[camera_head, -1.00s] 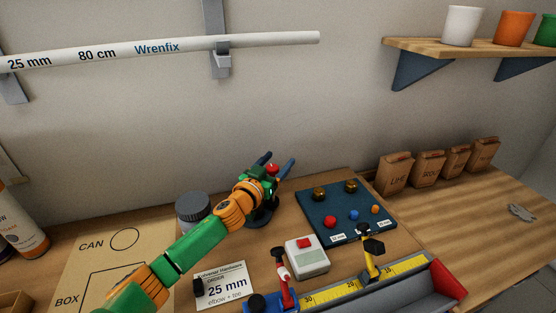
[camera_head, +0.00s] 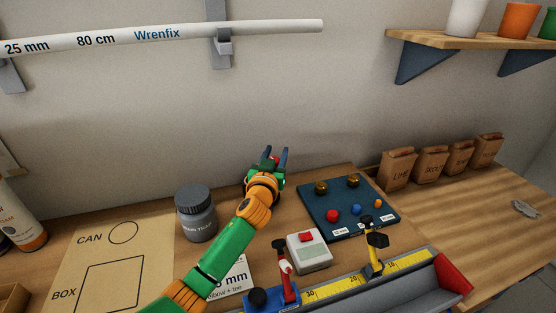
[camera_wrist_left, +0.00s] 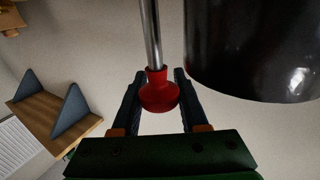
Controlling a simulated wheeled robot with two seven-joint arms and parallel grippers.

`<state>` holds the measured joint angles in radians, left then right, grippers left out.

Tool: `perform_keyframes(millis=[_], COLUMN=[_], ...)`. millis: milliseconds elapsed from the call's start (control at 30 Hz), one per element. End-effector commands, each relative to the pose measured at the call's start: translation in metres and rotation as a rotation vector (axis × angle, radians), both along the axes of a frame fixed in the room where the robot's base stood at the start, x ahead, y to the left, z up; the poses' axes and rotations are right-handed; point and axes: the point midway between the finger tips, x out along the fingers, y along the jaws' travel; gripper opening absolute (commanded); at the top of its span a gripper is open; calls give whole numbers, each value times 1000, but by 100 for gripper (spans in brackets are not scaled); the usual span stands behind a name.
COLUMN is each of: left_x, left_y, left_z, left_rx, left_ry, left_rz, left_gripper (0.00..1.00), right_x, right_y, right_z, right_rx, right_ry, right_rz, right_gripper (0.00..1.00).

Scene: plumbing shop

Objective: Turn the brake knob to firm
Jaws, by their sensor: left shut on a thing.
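The red brake knob (camera_head: 276,158) is small in the head view, at the back of the bench, between my left fingers. In the left wrist view the red knob (camera_wrist_left: 159,93) is round, with a narrower neck on a shiny metal rod (camera_wrist_left: 151,35). A large dark cylinder (camera_wrist_left: 255,50) is beside the rod. My left gripper (camera_head: 275,153) is shut on the knob, with one blue finger on each side; its fingers (camera_wrist_left: 158,78) also show in the wrist view. The knob's base is mostly hidden behind my gripper. No marking for firm is readable. My right gripper is not in view.
A grey jar (camera_head: 197,215) stands left of my arm. To the right are a dark blue board (camera_head: 318,219) with small coloured parts and a white box (camera_head: 309,257) with a red button. A ruler jig (camera_head: 410,262) lies in front. A pipe (camera_head: 270,27) hangs above.

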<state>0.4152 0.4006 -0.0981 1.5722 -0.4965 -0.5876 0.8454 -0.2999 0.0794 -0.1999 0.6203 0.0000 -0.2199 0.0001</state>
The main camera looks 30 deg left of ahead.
Motion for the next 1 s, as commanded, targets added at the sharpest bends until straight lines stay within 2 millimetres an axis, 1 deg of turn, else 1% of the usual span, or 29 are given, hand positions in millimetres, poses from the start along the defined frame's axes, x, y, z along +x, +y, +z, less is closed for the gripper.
perform_keyframes(millis=[33,100,200,467,500,567,600,867,967,1000], left_x=[0,-1,-2,-2,-2,-2,-2,-2,-8,-13], left_y=[0,2,3,4,4,4,4,3,-1,-3], left_z=[-5,-3,0,2,2,2,2,1,0,0], left_rx=[-6,-3,0,1,1,1,1,1,0,0], left_ry=[-10,-7,-3,-2,-2,-2,-2,-1,-2,-1], left_rz=[33,78,107,109,109,108,108,107,105,106], left_gripper=[0,0,0,0,54,70,73,73,73,73], right_x=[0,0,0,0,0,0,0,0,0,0], right_y=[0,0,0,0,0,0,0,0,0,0], right_z=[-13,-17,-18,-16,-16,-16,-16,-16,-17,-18], right_rx=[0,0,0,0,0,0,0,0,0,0], right_ry=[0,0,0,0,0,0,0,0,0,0], right_rz=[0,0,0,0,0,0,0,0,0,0], right_gripper=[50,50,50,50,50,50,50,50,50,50])
